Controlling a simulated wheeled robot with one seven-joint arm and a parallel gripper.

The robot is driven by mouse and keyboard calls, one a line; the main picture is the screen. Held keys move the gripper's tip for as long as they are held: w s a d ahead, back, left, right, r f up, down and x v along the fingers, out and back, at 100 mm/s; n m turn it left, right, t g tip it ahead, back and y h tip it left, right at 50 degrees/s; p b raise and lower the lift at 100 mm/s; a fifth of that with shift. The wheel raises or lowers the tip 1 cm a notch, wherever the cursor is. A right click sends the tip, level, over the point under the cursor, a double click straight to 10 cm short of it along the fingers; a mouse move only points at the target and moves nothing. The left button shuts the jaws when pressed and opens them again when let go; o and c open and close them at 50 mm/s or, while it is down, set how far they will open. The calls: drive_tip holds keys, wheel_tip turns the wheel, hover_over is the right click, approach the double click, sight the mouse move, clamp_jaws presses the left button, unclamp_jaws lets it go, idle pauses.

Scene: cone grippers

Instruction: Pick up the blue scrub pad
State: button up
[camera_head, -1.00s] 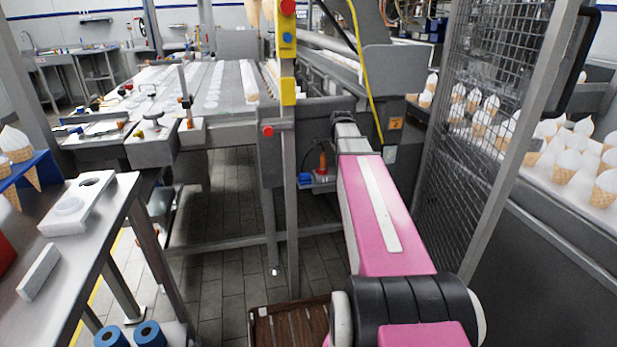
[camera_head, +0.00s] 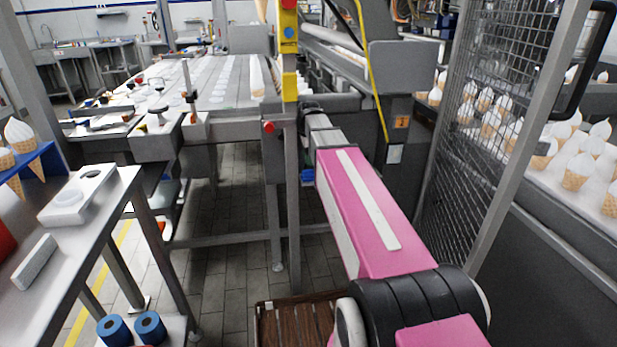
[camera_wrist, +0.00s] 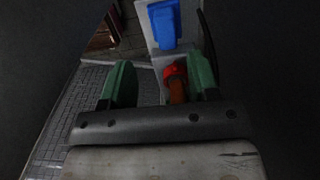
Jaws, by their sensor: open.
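The blue scrub pad (camera_wrist: 164,24) lies on a light grey surface at the top of the wrist view, beyond my fingertips. In the head view, a small blue patch (camera_head: 307,175) just left of my arm looks like the same pad, mostly hidden by the arm. My gripper (camera_wrist: 161,78) is open, with its two green fingers apart and nothing held between them. The pad is ahead of the fingers and apart from them. In the head view my gripper cannot be made out clearly at the far end of the pink arm.
An orange bottle with a red top (camera_wrist: 175,82) stands close to my right finger in the wrist view. A grey post (camera_head: 290,200) rises left of my arm. A mesh guard (camera_head: 470,130) stands to the right. Open tiled floor (camera_head: 225,230) lies to the left.

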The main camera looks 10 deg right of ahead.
sight(308, 170)
drive_tip(key=shift+w+a+f, duration=0.1)
drive_tip(key=shift+w+f, duration=0.1)
drive_tip(key=shift+f, duration=1.5)
drive_tip(key=shift+w+a+f, duration=0.1)
drive_tip(key=shift+w+f, duration=0.1)
drive_tip(key=shift+f, duration=1.5)
drive_tip(key=c, duration=1)
